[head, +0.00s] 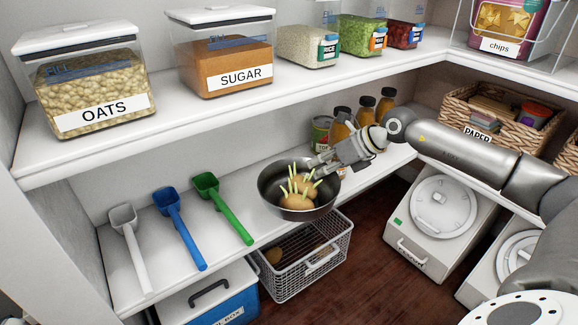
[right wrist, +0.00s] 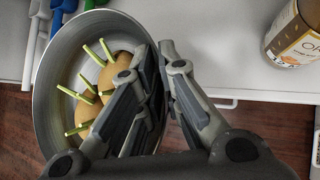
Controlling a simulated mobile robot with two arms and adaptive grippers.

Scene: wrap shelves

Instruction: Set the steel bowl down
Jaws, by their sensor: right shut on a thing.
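The steel bowl (head: 269,188) holds sprouting potatoes (head: 300,198) with pale green shoots. In the head view it is at the front edge of the lower shelf (head: 150,242), above the wire basket. My right gripper (head: 319,167) is shut on the bowl's rim at its right side. In the right wrist view, the bowl (right wrist: 44,95) lies left of the fingers (right wrist: 163,50) and spans the shelf edge, part of it over the floor. I cannot tell whether its underside touches the shelf. My left gripper is not in view.
White, blue and green scoops (head: 222,207) lie left of the bowl. Bottles (head: 365,108) and a can (head: 321,131) stand behind my right gripper. A wire basket (head: 318,264) and a blue box (head: 212,298) stand below. Some bare shelf shows between the green scoop and the bowl.

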